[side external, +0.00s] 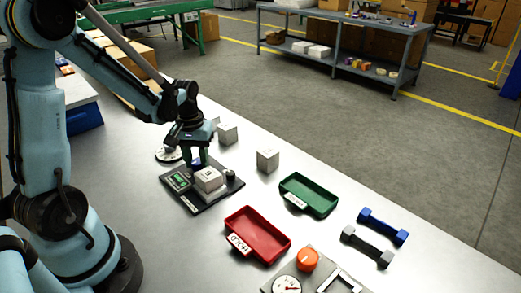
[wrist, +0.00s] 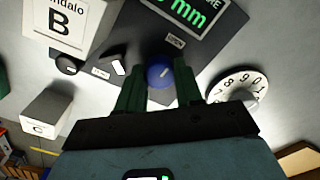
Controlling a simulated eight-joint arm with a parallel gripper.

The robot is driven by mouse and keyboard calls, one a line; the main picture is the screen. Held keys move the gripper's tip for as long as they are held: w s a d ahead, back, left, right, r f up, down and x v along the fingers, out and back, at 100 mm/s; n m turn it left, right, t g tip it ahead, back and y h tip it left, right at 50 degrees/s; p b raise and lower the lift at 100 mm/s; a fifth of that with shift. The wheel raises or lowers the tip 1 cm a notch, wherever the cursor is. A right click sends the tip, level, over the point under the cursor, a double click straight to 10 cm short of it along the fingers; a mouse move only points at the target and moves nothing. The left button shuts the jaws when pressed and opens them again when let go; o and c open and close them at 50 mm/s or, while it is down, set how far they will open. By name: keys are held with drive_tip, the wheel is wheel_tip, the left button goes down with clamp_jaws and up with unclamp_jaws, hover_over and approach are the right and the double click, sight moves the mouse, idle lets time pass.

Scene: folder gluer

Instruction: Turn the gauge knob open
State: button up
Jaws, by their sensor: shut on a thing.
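The gauge is a dark plate (side external: 205,200) on the metal table with a green-lit display (side external: 180,180). In the wrist view the display (wrist: 190,12) shows "mm". A blue knob (wrist: 158,74) with a pale mark sits on the plate, between the green fingertips of my gripper (wrist: 157,80). My gripper (side external: 196,160) points down at the far side of the gauge, shut on the blue knob. A white block marked B (wrist: 65,22) stands on the plate; it also shows in the side view (side external: 209,179). A numbered white dial (wrist: 238,86) lies beside the right finger.
A black knob (wrist: 67,64) and a small white lever (wrist: 118,64) are near the left finger. Other grey blocks (side external: 268,160) stand behind. A red tray (side external: 259,236), a green tray (side external: 309,196), an orange knob (side external: 307,259) and two bars (side external: 368,246) lie to the right.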

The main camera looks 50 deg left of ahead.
sight(197, 161)
drive_tip(key=shift+n, duration=0.5)
drive_tip(key=o, duration=1)
drive_tip(key=shift+o, duration=0.2)
wheel_tip(197, 161, up, 12)
idle(0.4)
drive_tip(key=s+d+m+t, duration=0.2)
drive_tip(key=d+m+t, duration=0.5)
drive_tip(key=d, duration=0.7)
drive_tip(key=shift+s+d+m, duration=0.15)
drive_tip(key=shift+s+m, duration=0.1)
drive_tip(key=shift+m, duration=0.85)
